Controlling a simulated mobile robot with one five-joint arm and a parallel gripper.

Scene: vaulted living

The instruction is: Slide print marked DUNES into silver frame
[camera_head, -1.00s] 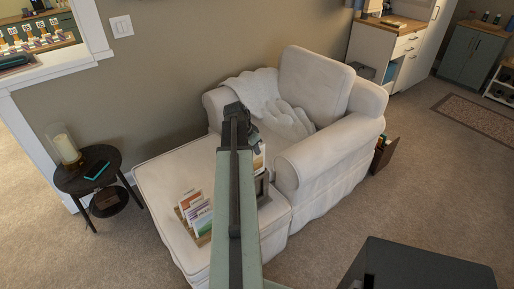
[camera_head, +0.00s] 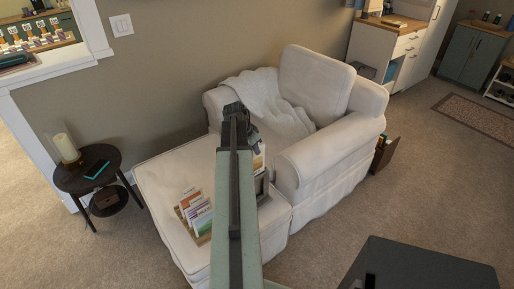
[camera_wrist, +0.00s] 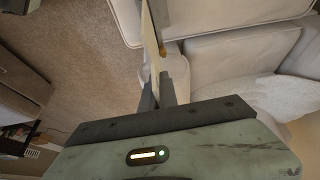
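My gripper (camera_wrist: 157,92) is shut on a thin print (camera_wrist: 150,45), seen nearly edge-on in the wrist view. The grey-silver frame (camera_head: 263,186) stands on the ottoman just below the print, half hidden behind my arm. A grey upright piece also shows close to the print in the wrist view (camera_wrist: 161,12). I cannot tell whether the print touches the frame or is inside it.
A holder with several colourful cards (camera_head: 196,213) stands on the white ottoman (camera_head: 160,190), left of my arm. A white armchair (camera_head: 315,85) with a throw adjoins it. A dark side table (camera_head: 100,172) holds a candle and a teal item.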

